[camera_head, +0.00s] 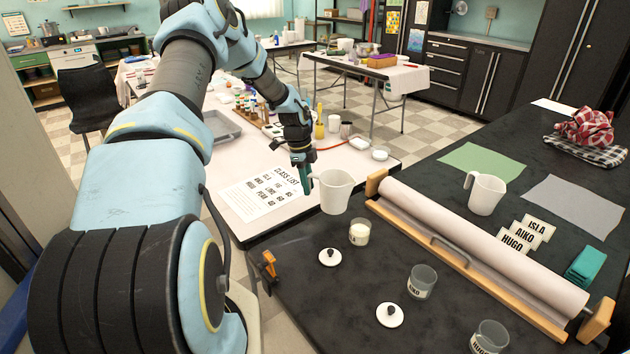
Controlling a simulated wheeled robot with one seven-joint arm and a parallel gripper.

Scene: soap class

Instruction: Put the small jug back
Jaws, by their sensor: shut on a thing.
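A white jug (336,193) is at the far left corner of the dark table, with its handle on its left side. My gripper (305,180) is at that handle and shut on the jug. Whether the jug's base touches the table is hard to tell. A second white jug (486,194) stands upright on the dark table, beyond the paper roll. The two jugs look close in size from here.
A long paper roll (480,245) in a wooden holder crosses the dark table (330,310). Glass jars (360,232) (422,282) and white lids (389,315) stand in front. A green mat (483,161) and grey mat (575,205) lie behind. A white table (330,165) holds a class list.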

